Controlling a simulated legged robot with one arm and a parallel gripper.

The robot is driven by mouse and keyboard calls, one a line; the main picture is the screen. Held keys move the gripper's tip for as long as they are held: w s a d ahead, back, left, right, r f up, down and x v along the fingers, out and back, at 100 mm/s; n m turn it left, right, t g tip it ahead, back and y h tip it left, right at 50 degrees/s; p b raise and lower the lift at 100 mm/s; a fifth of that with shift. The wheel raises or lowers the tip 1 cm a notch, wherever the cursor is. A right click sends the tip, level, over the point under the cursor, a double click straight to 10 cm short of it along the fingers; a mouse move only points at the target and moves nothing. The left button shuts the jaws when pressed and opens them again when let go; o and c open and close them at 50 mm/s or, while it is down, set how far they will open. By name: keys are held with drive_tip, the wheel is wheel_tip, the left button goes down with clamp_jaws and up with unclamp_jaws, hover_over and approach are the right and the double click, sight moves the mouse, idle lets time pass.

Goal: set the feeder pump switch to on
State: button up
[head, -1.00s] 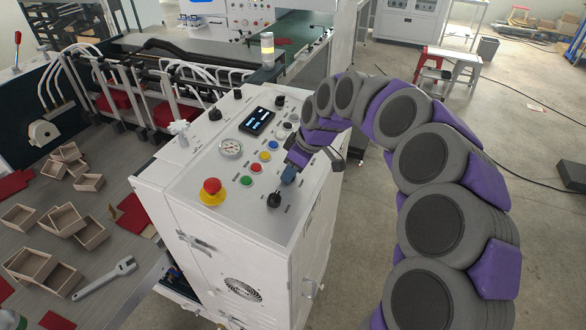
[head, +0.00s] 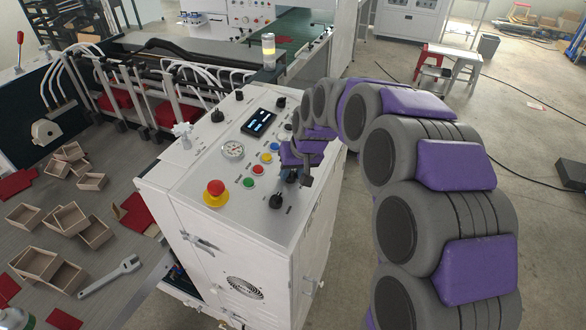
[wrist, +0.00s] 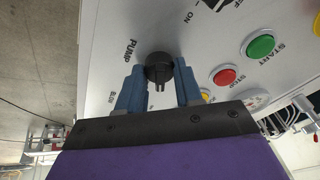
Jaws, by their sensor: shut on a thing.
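A black rotary switch (wrist: 158,67) stands on the white sloped control panel, with the word PUMP printed beside it. In the wrist view the two blue fingers of my gripper (wrist: 160,78) are on either side of this switch, shut on it. The ridge of the switch points towards the gripper's palm. In the head view my gripper (head: 291,176) is low over the right part of the panel (head: 228,192) and hides the switch.
Another black knob (head: 276,202) sits close by, towards the panel's front edge. Green (head: 248,183), red (head: 257,170) and yellow buttons lie to the left. A red emergency stop (head: 215,188) is at the front left.

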drive_tip(key=m+p, duration=0.1)
drive_tip(key=m, duration=0.1)
drive_tip(key=m+p, duration=0.1)
drive_tip(key=m, duration=0.2)
drive_tip(key=shift+w+r+h, duration=0.15)
drive_tip(key=shift+h, duration=0.25)
drive_tip(key=shift+m+p, duration=0.45)
drive_tip(key=shift+m, duration=0.75)
drive_tip(key=shift+f, duration=0.2)
drive_tip(key=o, duration=1)
drive_tip(key=shift+a, duration=0.15)
drive_tip(key=v, duration=1.1)
drive_tip(key=a+v, duration=0.1)
drive_tip(key=v, duration=0.5)
drive_tip(key=shift+d+r, duration=0.1)
drive_tip(key=shift+r, duration=0.1)
